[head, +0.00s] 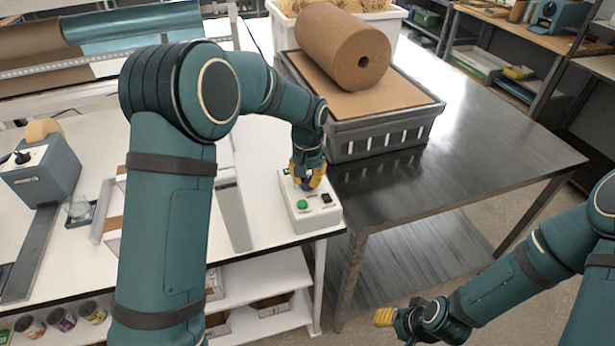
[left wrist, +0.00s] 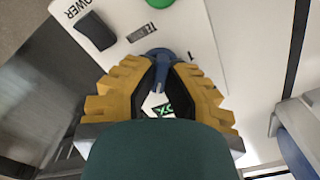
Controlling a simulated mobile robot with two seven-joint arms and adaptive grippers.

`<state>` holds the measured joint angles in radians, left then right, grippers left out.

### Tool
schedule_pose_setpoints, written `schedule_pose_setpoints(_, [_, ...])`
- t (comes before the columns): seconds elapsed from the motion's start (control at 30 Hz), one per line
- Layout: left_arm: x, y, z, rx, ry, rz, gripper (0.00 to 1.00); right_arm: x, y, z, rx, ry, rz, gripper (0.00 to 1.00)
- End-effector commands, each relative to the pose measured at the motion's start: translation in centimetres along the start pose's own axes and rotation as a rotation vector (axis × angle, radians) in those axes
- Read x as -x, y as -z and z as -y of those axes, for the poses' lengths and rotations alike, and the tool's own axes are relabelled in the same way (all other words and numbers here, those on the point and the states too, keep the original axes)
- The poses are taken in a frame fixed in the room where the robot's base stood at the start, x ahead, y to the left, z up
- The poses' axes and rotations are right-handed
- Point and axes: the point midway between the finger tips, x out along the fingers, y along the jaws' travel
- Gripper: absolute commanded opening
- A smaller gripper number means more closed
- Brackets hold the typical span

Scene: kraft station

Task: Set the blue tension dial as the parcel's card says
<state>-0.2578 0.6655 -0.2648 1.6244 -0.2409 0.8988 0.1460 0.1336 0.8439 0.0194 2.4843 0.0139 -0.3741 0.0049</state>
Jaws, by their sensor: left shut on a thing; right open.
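The blue tension dial (left wrist: 158,54) sits on a white control box (head: 318,217) at the table's right front corner. My left gripper (head: 308,182) reaches down over the box, and its yellow fingers (left wrist: 155,80) are closed around the dial in the left wrist view. The dial's setting is hidden by the fingers. A label starting "TE" is beside the dial, partly cut off. My right gripper (head: 384,317) is open and empty, low and away from the tables. I see no parcel card that I can read.
The box also bears a green button (head: 302,204) and a black power switch (head: 326,198). A grey crate (head: 385,137) with a brown paper roll (head: 340,45) above it stands on the dark metal table (head: 465,165). A tape dispenser (head: 40,170) is at left.

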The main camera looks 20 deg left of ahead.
Motion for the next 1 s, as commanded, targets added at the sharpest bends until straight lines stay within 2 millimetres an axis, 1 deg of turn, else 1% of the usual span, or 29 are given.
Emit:
schedule_pose_setpoints(0.3, [-0.1, -0.1, -0.1, 0.294, 0.001, 0.005, 0.0, 0.7, 0.1, 0.2, 0.0, 0.001, 0.0, 0.47])
schedule_pose_setpoints(0.5, [-0.1, -0.2, -0.1, 0.449, 0.002, 0.006, 0.0, 1.0, 0.1, 0.3, 0.0, 0.002, 0.0, 0.47])
schedule_pose_setpoints(0.73, [-0.1, -0.2, 0.0, 0.574, 0.002, 0.007, 0.0, 1.3, 0.2, 0.4, 0.0, 0.003, 0.0, 0.47])
schedule_pose_setpoints(1.0, [-0.2, -0.2, 0.0, 0.64, 0.002, 0.006, 0.0, 1.5, 0.2, 0.5, 0.0, 0.003, 0.0, 0.47])
